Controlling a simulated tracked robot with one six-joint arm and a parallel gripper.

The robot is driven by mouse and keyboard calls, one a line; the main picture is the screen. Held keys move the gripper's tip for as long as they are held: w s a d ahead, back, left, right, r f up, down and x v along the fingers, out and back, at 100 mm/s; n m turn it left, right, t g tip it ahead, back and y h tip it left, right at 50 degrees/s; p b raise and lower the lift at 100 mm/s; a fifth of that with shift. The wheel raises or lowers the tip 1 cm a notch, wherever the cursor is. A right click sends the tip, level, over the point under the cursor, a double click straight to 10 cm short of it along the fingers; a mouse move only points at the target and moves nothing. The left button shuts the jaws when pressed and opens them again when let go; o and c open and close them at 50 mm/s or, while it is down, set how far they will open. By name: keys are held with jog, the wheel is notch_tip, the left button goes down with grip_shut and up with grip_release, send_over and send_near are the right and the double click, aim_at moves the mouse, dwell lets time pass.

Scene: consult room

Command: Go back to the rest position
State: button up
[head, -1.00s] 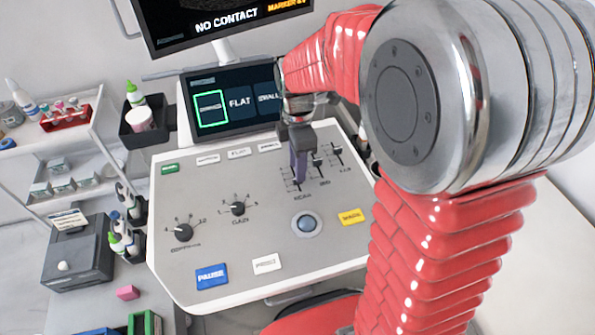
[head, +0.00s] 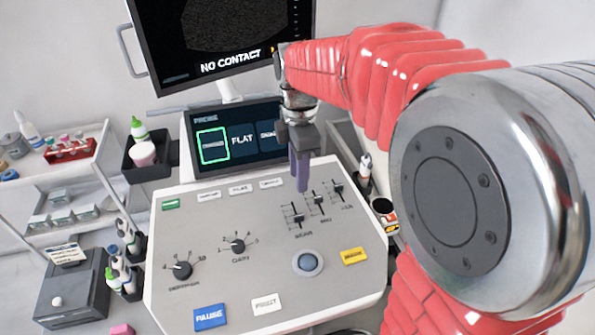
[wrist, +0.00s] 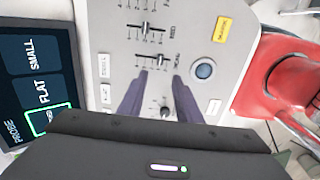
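My gripper (head: 302,186) hangs over the upper part of the grey console panel (head: 218,210), above the sliders (head: 318,203), holding nothing. Its two purple fingers point down at the panel. In the wrist view the fingers of my gripper (wrist: 159,77) stand apart, with bare panel and a knob (wrist: 165,112) showing between them. The fingertips look clear of the sliders, though the exact height is hard to tell. My red arm reaches in from the right and hides part of the scene there.
A touch screen (head: 238,140) stands behind the panel, with a monitor (head: 205,72) reading "NO CONTACT" above it. A black bin with bottles (head: 148,172) is to its left. A shelf (head: 40,175) stands at far left.

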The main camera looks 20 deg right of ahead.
jog(key=shift+m, duration=0.3)
jog(key=s+r+m+t, duration=0.2)
jog(key=s+m+t, duration=0.3)
jog(key=s+m, duration=1.2)
jog(key=shift+r+t, duration=0.3)
jog(key=shift+r, duration=0.1)
dwell(0.5)
